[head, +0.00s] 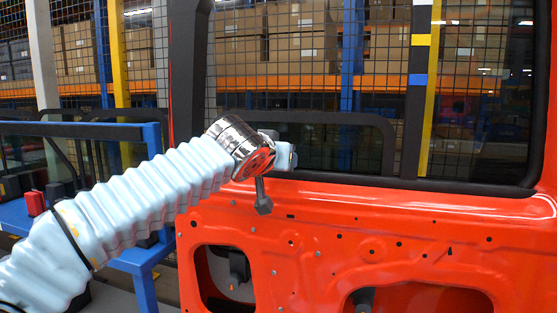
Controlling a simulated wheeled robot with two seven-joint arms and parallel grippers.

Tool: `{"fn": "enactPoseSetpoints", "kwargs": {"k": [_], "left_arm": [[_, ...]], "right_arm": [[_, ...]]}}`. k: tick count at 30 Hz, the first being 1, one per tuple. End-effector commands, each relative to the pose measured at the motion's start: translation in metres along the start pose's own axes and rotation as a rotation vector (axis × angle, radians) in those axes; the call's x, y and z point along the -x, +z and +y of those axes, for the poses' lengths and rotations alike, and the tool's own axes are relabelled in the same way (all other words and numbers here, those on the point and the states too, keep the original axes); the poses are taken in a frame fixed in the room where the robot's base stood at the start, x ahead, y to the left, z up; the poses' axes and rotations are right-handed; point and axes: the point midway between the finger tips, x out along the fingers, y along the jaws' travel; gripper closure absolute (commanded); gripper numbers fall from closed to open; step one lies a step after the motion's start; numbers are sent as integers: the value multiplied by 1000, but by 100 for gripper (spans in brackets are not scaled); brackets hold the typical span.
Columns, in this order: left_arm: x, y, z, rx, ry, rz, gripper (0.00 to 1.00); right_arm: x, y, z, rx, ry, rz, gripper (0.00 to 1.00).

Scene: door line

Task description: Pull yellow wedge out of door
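A small yellow block (420,40), which may be the yellow wedge, sits on the dark vertical bar of the window in the red door (340,210). A white block (423,2) is above it and a blue block (417,80) is below it on the same bar. My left arm reaches in from the left, its silver wrist in front of the door's left edge. My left gripper (263,203) is well left of and below the yellow block. A dark finger-like part hangs down from it; its opening is not clear. My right gripper is out of view.
A blue workbench (140,255) with a red item (35,203) stands at the left, behind my arm. The door panel has large openings below. Mesh fencing and shelves of boxes lie behind the window. The space before the door's right half is clear.

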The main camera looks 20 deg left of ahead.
Motion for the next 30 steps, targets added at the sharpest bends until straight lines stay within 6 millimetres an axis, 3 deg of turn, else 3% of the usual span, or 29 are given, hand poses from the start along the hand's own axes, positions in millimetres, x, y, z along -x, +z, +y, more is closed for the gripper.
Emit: {"fn": "enactPoseSetpoints", "kwargs": {"k": [1, 9, 30], "left_arm": [[0, 0, 0, 0, 0, 0, 53], [0, 0, 0, 0, 0, -1, 94], [4, -10, 0, 0, 1, 1, 95]], "right_arm": [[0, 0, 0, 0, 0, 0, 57], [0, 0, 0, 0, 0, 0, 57], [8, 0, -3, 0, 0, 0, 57]]}}
